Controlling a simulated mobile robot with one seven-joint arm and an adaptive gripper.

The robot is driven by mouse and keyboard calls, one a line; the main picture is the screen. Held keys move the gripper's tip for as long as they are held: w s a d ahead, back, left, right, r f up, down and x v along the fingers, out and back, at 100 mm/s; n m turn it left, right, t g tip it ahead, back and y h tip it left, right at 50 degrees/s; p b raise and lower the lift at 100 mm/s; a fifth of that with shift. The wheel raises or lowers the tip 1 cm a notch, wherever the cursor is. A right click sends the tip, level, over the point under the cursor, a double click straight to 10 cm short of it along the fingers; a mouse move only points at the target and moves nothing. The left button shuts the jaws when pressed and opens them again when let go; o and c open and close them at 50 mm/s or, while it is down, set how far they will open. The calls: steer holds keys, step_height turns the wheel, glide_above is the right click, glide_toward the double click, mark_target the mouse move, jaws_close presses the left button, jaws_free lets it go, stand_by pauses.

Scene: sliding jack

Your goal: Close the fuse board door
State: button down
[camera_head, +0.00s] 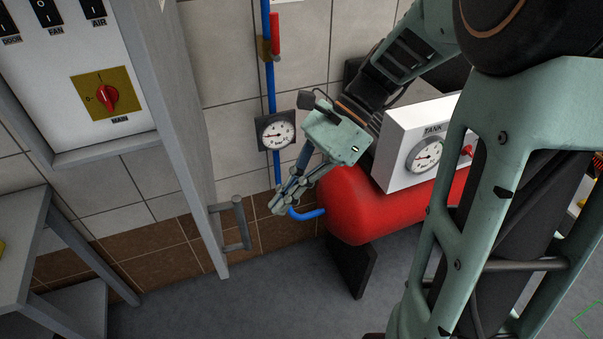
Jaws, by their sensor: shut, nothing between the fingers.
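The fuse board (62,132) is at the upper left, with a white panel, black switches and a red rotary knob on a yellow plate marked MAIN. Its grey door (178,130) stands open on the right side, seen nearly edge-on. A grey bar handle (242,222) sticks out from the door's lower right. My gripper (277,207) is to the right of the handle, fingers shut and empty, pointing down and left. A gap shows between the fingers and the handle in this view; depth is hard to judge.
A blue pipe (270,80) with a red-handled valve and a pressure gauge (276,131) runs down the tiled wall behind my gripper. A red tank (352,208) with a white TANK gauge box (397,150) is at right. A grey shelf (30,240) stands lower left.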

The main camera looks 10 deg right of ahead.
steer(key=a, duration=0.1)
steer(key=s+a, duration=0.1)
steer(key=a, duration=0.1)
steer(key=shift+s+a+p, duration=0.3)
steer(key=shift+s+a, duration=0.05)
steer(key=shift+a, duration=0.05)
steer(key=shift+a, duration=0.15)
